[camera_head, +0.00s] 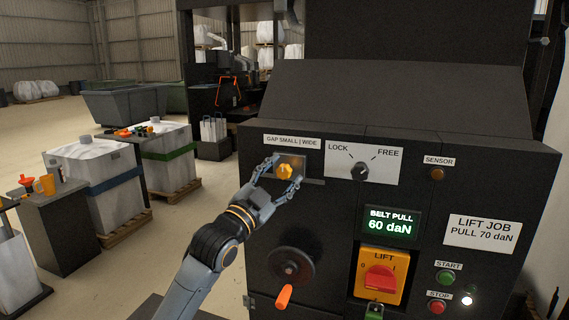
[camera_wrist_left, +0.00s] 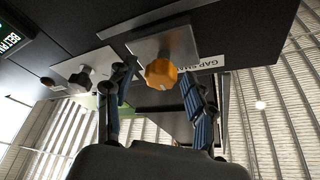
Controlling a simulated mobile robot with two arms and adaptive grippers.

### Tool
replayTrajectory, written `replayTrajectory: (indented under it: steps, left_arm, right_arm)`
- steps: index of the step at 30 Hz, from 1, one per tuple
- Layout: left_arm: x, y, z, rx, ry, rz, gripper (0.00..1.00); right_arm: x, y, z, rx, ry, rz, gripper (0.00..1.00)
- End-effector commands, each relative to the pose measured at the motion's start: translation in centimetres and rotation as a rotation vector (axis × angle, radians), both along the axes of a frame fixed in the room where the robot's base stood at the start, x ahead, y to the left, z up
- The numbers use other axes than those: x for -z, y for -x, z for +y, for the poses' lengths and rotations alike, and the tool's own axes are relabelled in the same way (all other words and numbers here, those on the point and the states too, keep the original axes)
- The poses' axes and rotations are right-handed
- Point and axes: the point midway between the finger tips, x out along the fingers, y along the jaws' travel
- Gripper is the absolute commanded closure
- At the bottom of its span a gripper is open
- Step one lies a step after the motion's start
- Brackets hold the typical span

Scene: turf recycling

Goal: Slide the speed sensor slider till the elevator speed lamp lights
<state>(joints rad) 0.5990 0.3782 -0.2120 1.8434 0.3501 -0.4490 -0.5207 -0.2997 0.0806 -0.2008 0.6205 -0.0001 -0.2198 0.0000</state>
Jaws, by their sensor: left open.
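My left gripper (camera_head: 281,172) is open, its two fingers on either side of a yellow-orange knob (camera_head: 287,171) under the label "GAP SMALL | WIDE" (camera_head: 292,141). In the left wrist view the knob (camera_wrist_left: 161,74) sits on a pale metal plate between the open fingers (camera_wrist_left: 158,100); I cannot tell whether they touch it. A small brownish round lamp (camera_head: 437,174) under the label "SENSOR" (camera_head: 439,161) looks dull. I see nothing labelled as a speed sensor slider or elevator speed lamp. My right gripper is not in view.
The dark machine panel (camera_head: 335,215) also has a LOCK/FREE knob (camera_head: 361,171), a "60 daN" belt pull display (camera_head: 390,223), a red lift switch (camera_head: 380,279), a handwheel (camera_head: 290,266) with orange handle, and START (camera_head: 445,277) and STOP (camera_head: 437,307) buttons. Wrapped bales (camera_head: 97,190) stand at left.

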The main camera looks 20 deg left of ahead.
Motion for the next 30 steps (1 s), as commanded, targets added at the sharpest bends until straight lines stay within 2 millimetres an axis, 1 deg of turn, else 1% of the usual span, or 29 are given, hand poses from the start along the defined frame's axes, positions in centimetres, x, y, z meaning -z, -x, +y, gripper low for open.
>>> replayTrajectory:
  steps: [1, 5, 13, 14, 15, 20, 21, 22, 27, 30]
  left_arm:
    - [-0.34, -0.46, -0.14, 0.001, 0.002, 0.001, 0.46]
    - [-0.38, -1.02, -0.34, 0.0, 0.001, 0.0, 0.46]
    - [-0.32, -1.13, -0.37, 0.001, 0.0, -0.001, 0.46]
    - [-0.33, -1.13, -0.37, 0.001, 0.0, -0.001, 0.48]
    - [-0.33, -1.13, -0.37, 0.001, 0.0, -0.001, 0.56]
    - [-0.33, -1.12, -0.36, 0.0, 0.0, 0.0, 0.88]
    - [-0.32, -1.11, -0.35, 0.0, 0.0, 0.0, 0.97]
    - [-0.32, -1.11, -0.35, 0.0, 0.0, 0.0, 1.0]
    - [-0.33, -1.11, -0.38, 0.0, 0.0, 0.0, 1.0]
    - [-0.36, -1.13, -0.79, 0.001, 0.001, 0.001, 1.0]
  right_arm:
    - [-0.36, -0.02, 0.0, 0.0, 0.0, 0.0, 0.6]
    - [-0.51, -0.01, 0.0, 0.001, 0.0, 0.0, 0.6]
    - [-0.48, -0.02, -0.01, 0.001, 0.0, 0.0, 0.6]
    - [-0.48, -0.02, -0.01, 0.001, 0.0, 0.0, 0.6]
    - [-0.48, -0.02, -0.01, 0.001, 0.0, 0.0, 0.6]
    - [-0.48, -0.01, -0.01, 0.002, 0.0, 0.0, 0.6]
    - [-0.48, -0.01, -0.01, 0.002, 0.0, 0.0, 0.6]
    - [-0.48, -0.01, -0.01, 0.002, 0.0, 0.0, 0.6]
    - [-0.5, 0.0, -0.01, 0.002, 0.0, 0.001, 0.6]
    - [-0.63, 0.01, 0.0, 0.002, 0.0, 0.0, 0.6]
